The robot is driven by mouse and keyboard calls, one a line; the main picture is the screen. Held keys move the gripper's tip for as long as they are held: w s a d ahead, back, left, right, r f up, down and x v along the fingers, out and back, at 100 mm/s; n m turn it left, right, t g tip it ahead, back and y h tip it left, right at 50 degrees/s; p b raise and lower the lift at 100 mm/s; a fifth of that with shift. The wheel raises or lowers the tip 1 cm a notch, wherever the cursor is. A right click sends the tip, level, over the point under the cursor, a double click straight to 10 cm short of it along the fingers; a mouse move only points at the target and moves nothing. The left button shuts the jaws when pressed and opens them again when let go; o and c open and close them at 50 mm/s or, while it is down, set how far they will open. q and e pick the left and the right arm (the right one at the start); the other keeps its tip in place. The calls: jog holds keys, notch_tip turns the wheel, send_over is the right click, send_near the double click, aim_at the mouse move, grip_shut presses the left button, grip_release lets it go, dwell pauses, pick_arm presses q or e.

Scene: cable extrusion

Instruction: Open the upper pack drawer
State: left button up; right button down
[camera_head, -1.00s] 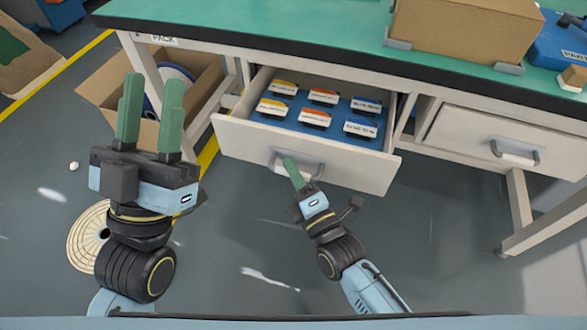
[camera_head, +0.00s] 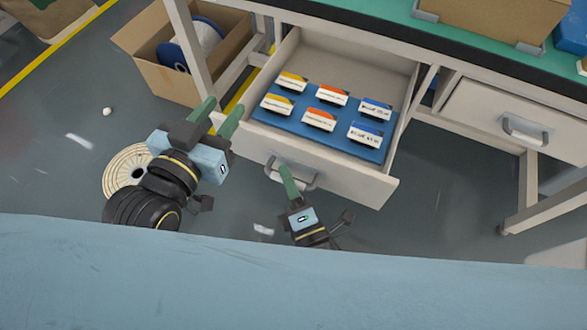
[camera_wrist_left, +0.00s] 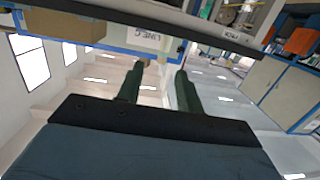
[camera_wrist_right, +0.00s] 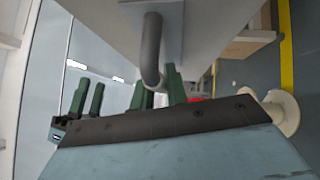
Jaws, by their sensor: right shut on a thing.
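The pack drawer (camera_head: 330,160) under the bench is pulled well out. It holds several labelled packs (camera_head: 318,118) on a blue liner. Its grey bar handle (camera_head: 305,184) is on the front face. My right gripper (camera_head: 285,170) is shut on this handle; in the right wrist view the handle (camera_wrist_right: 151,50) runs down between the green fingers (camera_wrist_right: 158,85). My left gripper (camera_head: 218,112) is open and empty, left of the drawer front. In the left wrist view its fingers (camera_wrist_left: 157,80) stand apart with nothing between them.
A second drawer (camera_head: 510,115) to the right is shut. A cardboard box with a cable spool (camera_head: 195,42) stands on the floor at the left. The floor in front is mostly clear.

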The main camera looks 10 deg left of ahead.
jog(key=shift+w+d, duration=0.1)
jog(key=c, duration=1.4)
grip_release()
pick_arm(q)
jog(key=shift+w, duration=0.1)
